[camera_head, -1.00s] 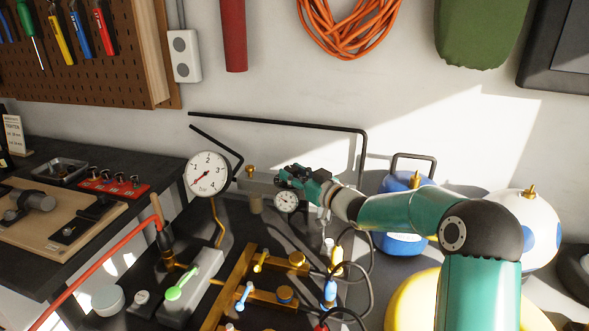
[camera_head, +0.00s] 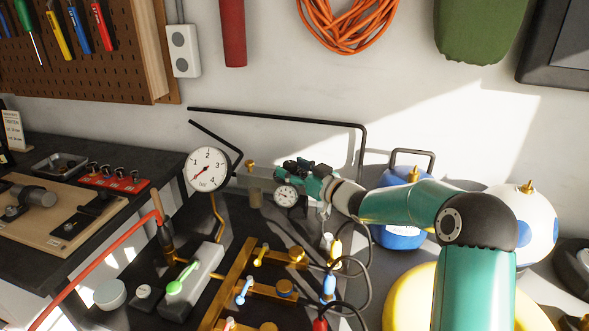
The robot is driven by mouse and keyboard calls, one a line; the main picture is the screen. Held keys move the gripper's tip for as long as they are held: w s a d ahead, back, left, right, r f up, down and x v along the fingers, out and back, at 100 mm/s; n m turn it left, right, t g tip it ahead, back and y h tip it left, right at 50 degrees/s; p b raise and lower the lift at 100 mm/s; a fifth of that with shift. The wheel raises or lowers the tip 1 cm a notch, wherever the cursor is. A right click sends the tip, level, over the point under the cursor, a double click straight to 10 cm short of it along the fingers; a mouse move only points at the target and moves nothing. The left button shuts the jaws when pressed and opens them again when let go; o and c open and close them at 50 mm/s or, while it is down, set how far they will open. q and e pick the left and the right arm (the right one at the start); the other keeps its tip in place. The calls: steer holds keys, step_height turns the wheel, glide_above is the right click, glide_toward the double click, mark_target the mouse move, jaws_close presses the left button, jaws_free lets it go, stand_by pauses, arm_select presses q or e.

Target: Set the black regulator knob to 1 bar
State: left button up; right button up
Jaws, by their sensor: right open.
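My right gripper (camera_head: 281,173) is at the regulator assembly in the middle of the view, its arm coming in from the right. It is open, and its fingers are small and dark here. The small dial gauge (camera_head: 286,195) is just below it. The black regulator knob cannot be made out clearly; the gripper seems to cover that spot, and I cannot tell whether they touch. The large white bar gauge (camera_head: 208,169) faces me at the left, its red needle pointing lower left, below the 1 mark. My left gripper is not in view.
A brass manifold (camera_head: 236,290) with coloured levers and black hoses is in front. A grey block with a green lever (camera_head: 181,279) stands left of it. A blue tank (camera_head: 400,237) and a white-blue tank (camera_head: 522,222) are at the right. A black pipe (camera_head: 280,117) runs along the wall.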

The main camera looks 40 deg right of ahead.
steer(key=s+d, duration=0.2)
steer(key=s, duration=0.9)
steer(key=shift+s, duration=0.4)
